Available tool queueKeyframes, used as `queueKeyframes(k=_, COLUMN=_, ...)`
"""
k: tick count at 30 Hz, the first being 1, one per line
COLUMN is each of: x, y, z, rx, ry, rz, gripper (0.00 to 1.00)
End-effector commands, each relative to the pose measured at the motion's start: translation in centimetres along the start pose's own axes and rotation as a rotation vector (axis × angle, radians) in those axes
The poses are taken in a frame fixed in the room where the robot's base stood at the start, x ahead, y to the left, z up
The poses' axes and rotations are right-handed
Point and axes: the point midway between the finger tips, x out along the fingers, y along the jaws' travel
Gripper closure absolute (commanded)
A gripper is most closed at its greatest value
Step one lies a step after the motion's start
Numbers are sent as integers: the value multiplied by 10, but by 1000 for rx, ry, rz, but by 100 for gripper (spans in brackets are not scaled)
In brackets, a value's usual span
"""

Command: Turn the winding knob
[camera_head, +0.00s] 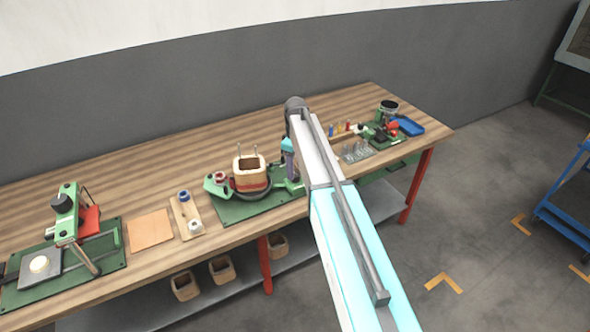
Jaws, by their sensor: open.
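A winding fixture stands on a green base plate (236,208) near the front edge of the bench. It carries a square wooden-looking coil former (250,172) with a red and dark band around its lower part and two thin upright pins. A round red-topped knob (220,177) sits on a green mount at its left; I cannot tell for sure that this is the winding knob. My gripper (291,174) points down at the right end of this fixture, apart from the former. It is open, small and partly hidden by my arm, which also covers part of the fixture's right side.
A green press (66,219), an orange sheet (150,231) and a board with small spools (186,215) lie to the left. A blue tray (409,127) and small tools stand at the right. Wooden formers (222,268) sit on the lower shelf. The rear bench top (180,160) is clear.

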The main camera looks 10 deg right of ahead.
Motion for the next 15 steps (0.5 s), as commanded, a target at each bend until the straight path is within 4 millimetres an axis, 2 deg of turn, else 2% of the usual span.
queueKeyframes(k=6, x=15, y=0, z=0, rx=-1, ry=0, rz=0, gripper=50)
queueKeyframes(k=15, x=20, y=0, z=-1, rx=-1, ry=1, rz=1, gripper=50)
